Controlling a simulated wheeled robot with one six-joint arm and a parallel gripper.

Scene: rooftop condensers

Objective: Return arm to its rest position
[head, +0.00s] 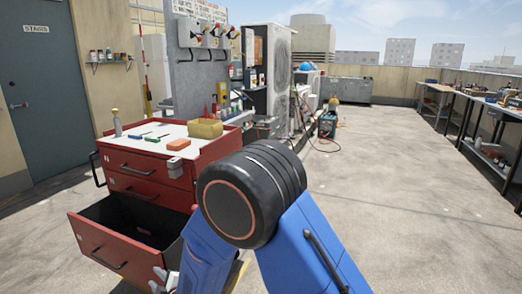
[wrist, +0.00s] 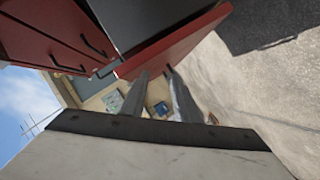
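My arm's blue links and black joint fill the lower middle of the head view. My gripper (wrist: 158,72) shows in the wrist view as two grey fingers with a gap between them and nothing visible held. Its fingertips are close to the red front panel of the open drawer (wrist: 190,42); I cannot tell whether they touch it. In the head view only a small part of the gripper shows, low by the right end of the open drawer (head: 95,247). The arm is bent, with its elbow raised.
The red tool chest (head: 140,165) stands left of my arm, its bottom drawer pulled out. On its top are a yellow bin (head: 205,128), an orange block (head: 178,144) and small tools. A workbench (head: 480,97) runs along the right. The concrete floor between is clear.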

